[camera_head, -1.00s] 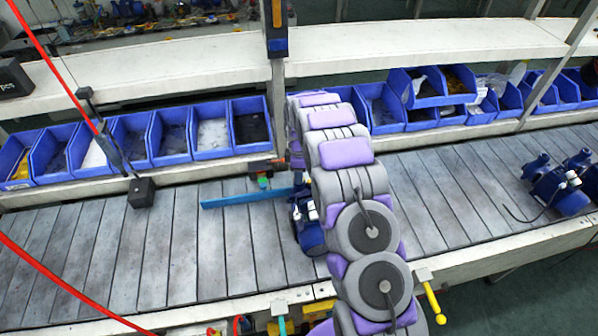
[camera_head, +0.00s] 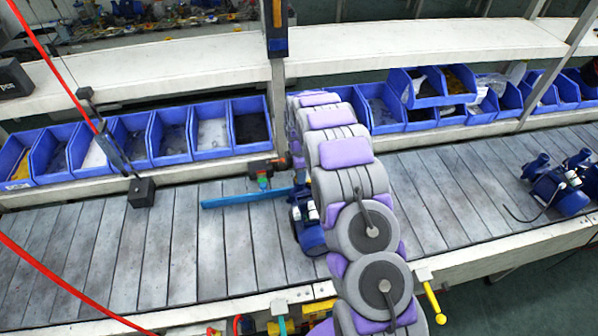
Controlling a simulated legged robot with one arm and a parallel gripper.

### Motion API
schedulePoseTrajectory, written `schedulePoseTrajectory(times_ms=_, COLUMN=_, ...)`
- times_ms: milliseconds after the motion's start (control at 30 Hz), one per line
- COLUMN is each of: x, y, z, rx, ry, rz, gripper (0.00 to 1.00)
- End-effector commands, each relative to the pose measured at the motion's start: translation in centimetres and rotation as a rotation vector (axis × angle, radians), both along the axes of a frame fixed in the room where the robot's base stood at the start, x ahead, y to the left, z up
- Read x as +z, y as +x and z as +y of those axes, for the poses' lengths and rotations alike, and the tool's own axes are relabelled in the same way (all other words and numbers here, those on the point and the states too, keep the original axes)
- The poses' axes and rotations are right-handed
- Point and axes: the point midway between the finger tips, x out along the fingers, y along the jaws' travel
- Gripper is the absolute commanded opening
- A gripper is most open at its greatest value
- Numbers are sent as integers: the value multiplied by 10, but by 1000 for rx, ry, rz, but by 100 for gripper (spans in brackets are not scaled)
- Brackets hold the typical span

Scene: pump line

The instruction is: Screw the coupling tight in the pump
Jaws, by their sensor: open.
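A blue pump (camera_head: 307,226) stands on the slatted conveyor near the middle, left of my arm. My grey and purple arm hides part of it. A small white part shows on the pump's upper side. I cannot make out the coupling. My gripper does not show; the far end of my arm is hidden behind its nearer links.
Another blue pump (camera_head: 562,183) stands at the right on the conveyor (camera_head: 120,250). A black and orange tool (camera_head: 268,168) and a blue bar (camera_head: 245,198) are left of my arm. Blue bins (camera_head: 212,133) line the back. A black block (camera_head: 141,193) hangs at the left.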

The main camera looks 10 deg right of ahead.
Motion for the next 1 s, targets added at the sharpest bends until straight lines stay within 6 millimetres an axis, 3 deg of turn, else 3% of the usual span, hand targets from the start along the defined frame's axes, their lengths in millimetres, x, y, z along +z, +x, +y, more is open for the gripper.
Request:
schedulePoseTrajectory(times_ms=367, x=0, y=0, z=0, rx=282, ry=0, rz=0, gripper=46)
schedulePoseTrajectory(times_ms=733, x=0, y=0, z=0, rx=323, ry=0, rz=0, gripper=46)
schedulePoseTrajectory(times_ms=1000, x=0, y=0, z=0, rx=567, ry=1, rz=0, gripper=46)
